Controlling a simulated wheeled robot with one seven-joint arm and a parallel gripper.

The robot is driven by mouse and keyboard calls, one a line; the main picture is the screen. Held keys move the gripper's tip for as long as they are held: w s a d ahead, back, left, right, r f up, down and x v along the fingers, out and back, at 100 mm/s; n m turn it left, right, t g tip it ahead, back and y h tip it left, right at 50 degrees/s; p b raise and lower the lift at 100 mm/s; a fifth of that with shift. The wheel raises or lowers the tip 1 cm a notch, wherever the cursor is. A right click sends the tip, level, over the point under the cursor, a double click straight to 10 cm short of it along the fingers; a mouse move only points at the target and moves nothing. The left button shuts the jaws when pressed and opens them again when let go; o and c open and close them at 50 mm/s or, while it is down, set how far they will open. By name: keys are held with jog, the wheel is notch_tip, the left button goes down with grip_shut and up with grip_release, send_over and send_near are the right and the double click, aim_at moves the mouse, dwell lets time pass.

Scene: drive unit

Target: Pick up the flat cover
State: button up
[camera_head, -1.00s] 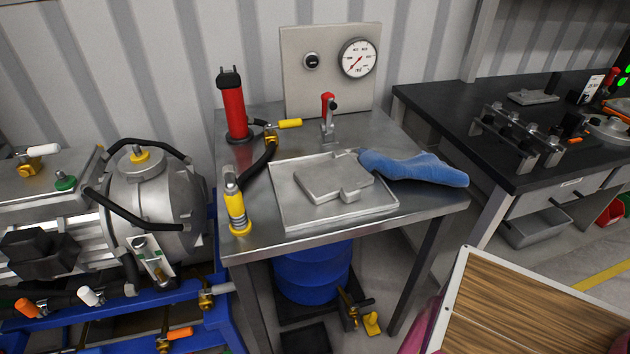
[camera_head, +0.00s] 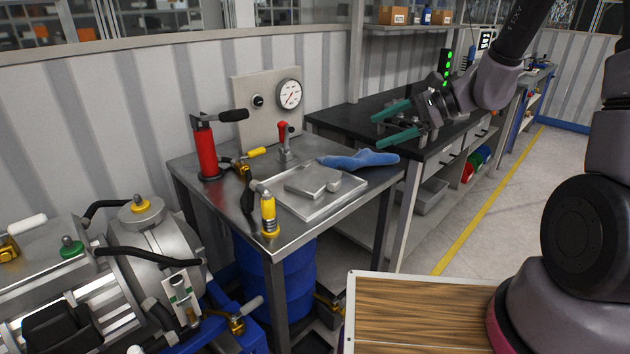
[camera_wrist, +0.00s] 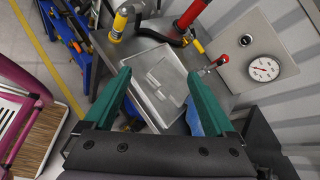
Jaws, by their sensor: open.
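The flat cover (camera_head: 312,180) is a thin grey metal plate with a small tab on one side. It lies in a shallow grey tray (camera_head: 310,208) on the steel table. In the wrist view the cover (camera_wrist: 166,84) shows in the tray, between and beyond my fingertips. My gripper (camera_head: 396,124) has green fingers. It is open and empty, raised in the air to the right of the tray and well apart from the cover. In the wrist view my gripper's fingers (camera_wrist: 160,88) stand wide apart.
A blue cloth (camera_head: 360,160) lies by the tray's back right edge. A red hand pump (camera_head: 206,150), a yellow-handled fitting (camera_head: 269,214), a red-handled valve (camera_head: 284,140) and a gauge panel (camera_head: 268,100) stand around the tray. A dark bench (camera_head: 350,120) is to the right.

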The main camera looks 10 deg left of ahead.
jog(key=w+a+f+m+t+y, duration=0.1)
jog(key=w+f+m, duration=0.3)
jog(key=f, duration=0.3)
jog(key=m+t, duration=0.3)
jog(key=m, duration=0.2)
send_near(339, 184)
jog(key=a, duration=0.1)
jog(key=w+a, duration=0.1)
jog(key=a, duration=0.1)
jog(key=shift+a+f+h, duration=0.1)
jog(key=shift+f+h, duration=0.1)
jog(key=shift+h, duration=0.1)
jog(key=x, duration=0.5)
jog(key=shift+w+a+f, duration=0.15)
jog(key=shift+w+f, duration=0.05)
jog(key=shift+f, duration=0.3)
jog(key=shift+r, duration=0.1)
grip_shut()
